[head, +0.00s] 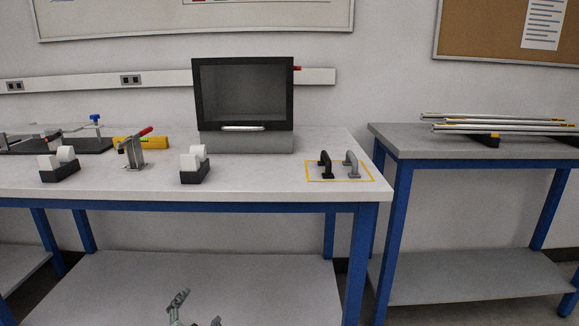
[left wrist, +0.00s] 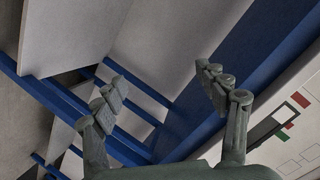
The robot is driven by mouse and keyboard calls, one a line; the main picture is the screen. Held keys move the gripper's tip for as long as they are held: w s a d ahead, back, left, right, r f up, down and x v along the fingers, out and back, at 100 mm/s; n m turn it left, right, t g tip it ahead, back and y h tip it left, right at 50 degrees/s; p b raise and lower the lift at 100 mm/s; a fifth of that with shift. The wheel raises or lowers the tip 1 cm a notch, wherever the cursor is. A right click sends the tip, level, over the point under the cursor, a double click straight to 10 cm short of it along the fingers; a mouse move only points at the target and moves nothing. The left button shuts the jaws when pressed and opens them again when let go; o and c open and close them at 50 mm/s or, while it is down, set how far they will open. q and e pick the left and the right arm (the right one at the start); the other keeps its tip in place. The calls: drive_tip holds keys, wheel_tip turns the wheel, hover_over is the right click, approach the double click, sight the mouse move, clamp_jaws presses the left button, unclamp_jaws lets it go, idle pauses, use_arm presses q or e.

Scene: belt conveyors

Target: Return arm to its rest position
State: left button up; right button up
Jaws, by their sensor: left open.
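My left gripper (head: 196,308) shows at the bottom of the head view, below the table's front edge and in front of the lower shelf. In the left wrist view its two fingers (left wrist: 165,88) are spread apart with nothing between them. That view looks at blue table legs and grey shelf boards beyond the fingers. My right gripper is in neither view.
The white worktable (head: 250,192) carries a dark-framed box (head: 244,90), two tape dispensers (head: 60,164), a toggle clamp (head: 133,150), and a black handle (head: 326,165) and grey handle (head: 351,164) inside a yellow outline. Metal profiles (head: 500,125) lie on the right table (head: 440,146).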

use_arm(q)
drive_tip(key=s+a+f+n+g+y, duration=0.1)
drive_tip(key=s+a+f+n+g, duration=0.15)
drive_tip(key=s+f, duration=0.45)
drive_tip(key=s+a+f+n+g, duration=0.25)
drive_tip(key=s+f+g, duration=0.2)
drive_tip(key=f, duration=0.55)
drive_tip(key=s+f+n+g, duration=0.1)
drive_tip(key=s+f+g, duration=0.1)
drive_tip(key=s+f, duration=0.3)
drive_tip(key=s+a+f+n+g, duration=0.1)
drive_tip(key=s+f, duration=0.5)
drive_tip(key=s, duration=0.7)
drive_tip(key=shift+s+a+g+h, duration=0.2)
drive_tip(key=shift+s+g+h, duration=0.1)
drive_tip(key=shift+g, duration=0.6)
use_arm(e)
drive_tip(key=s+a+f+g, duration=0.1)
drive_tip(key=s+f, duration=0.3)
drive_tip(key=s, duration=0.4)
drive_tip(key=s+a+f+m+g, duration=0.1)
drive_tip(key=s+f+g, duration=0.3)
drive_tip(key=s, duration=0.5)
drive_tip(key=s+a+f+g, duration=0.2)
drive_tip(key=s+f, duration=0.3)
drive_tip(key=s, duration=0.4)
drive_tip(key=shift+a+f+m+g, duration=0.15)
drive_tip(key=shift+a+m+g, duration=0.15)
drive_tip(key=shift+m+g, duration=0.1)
